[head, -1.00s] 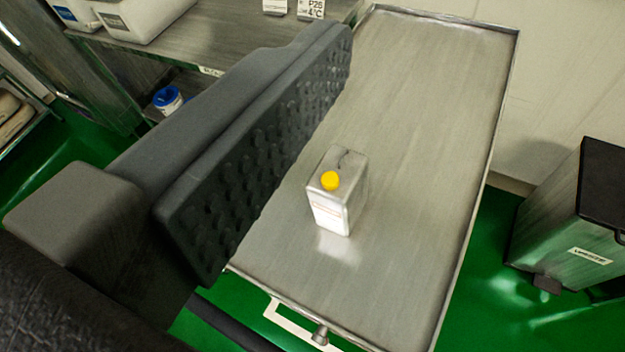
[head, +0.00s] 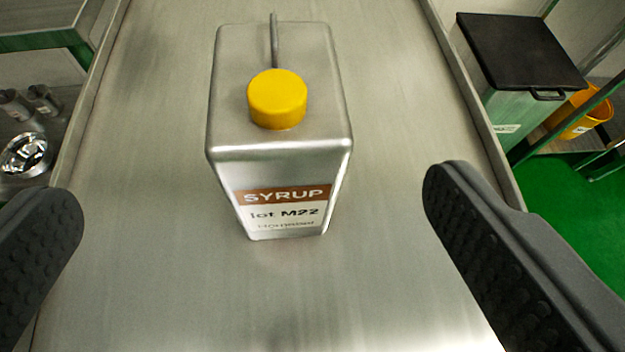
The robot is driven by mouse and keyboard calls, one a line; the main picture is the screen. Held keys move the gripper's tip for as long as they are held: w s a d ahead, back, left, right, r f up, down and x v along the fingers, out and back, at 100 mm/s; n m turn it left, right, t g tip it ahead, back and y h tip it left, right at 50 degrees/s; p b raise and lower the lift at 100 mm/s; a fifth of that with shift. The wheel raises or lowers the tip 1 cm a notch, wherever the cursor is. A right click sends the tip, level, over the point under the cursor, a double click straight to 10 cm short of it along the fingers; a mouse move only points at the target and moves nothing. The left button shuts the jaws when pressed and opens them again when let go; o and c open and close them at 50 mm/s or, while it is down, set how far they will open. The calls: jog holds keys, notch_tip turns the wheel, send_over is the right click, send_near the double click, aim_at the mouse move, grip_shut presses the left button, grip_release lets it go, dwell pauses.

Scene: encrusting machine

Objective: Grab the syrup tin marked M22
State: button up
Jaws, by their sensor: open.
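The syrup tin (head: 280,180) is a silver metal can with a yellow cap and a thin handle on top. Its front label reads SYRUP, lot M22. It stands upright on a steel table (head: 150,250) with a raised rim. My gripper (head: 250,230) is open, with one dark studded finger at the lower left and the other at the lower right. The tin stands between and a little beyond the fingers, apart from both. Nothing is between the fingers' near ends.
A bin with a black lid (head: 520,55) stands on the right beyond the table rim, with a yellow bucket (head: 580,112) behind it. Metal pieces and a shiny bowl (head: 25,155) sit on a shelf at the left. The tabletop around the tin is clear.

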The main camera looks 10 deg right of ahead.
aim_at(277, 79)
jog(key=x, duration=0.7)
jog(key=shift+r, duration=0.1)
jog(key=shift+d+p+x, duration=0.15)
jog(key=shift+d+x, duration=0.1)
jog(key=shift+x, duration=1.35)
jog(key=shift+d+p+x, duration=0.15)
jog(key=shift+d+x, duration=0.05)
jog(key=shift+x, duration=1.45)
jog(key=c, duration=2)
grip_shut()
jog(key=shift+r, duration=0.1)
